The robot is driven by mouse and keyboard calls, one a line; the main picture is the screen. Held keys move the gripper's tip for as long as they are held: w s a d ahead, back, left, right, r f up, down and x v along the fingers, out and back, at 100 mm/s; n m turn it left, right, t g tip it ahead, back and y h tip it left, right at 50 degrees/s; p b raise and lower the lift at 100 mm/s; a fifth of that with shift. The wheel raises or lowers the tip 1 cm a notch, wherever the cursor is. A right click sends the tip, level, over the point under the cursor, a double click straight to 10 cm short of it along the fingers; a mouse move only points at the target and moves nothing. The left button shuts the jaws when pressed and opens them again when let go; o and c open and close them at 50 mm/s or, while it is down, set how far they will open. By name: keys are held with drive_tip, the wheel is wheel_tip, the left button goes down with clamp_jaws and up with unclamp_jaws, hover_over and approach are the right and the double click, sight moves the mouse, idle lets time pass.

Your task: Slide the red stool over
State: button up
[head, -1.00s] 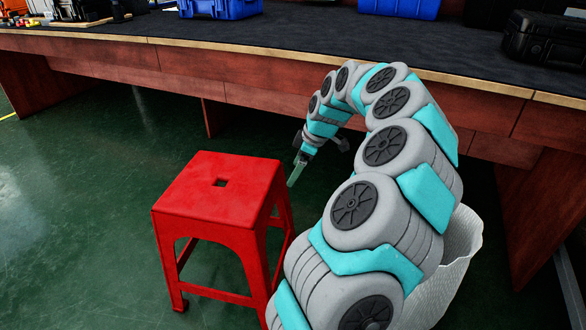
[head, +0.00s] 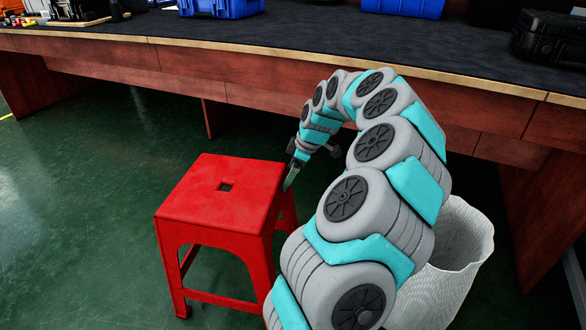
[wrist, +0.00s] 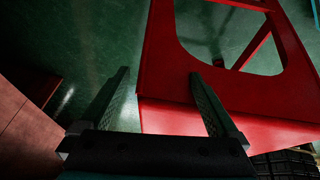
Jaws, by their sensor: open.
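The red stool (head: 222,200) stands upright on the green floor, left of my arm, with a square hole in its seat. My gripper (head: 290,180) is at the stool's right side, close to the seat's right edge, with its tips partly hard to make out. In the wrist view the stool (wrist: 180,70) fills the upper right. My gripper (wrist: 160,88) shows two spread fingers there, the right one overlapping the stool's red side and the left one over the floor. Nothing is held. I cannot tell whether a finger touches the stool.
A long wooden workbench (head: 180,62) with a dark top runs behind the stool, holding blue cases (head: 220,8) and a black case (head: 550,38). A white bin (head: 462,255) stands right of my arm. Floor left of the stool is clear.

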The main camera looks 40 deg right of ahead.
drive_tip(key=x, duration=0.4)
drive_tip(key=shift+w+a+f, duration=0.1)
drive_tip(key=shift+f, duration=0.15)
drive_tip(key=shift+c, duration=0.3)
clamp_jaws()
idle(0.3)
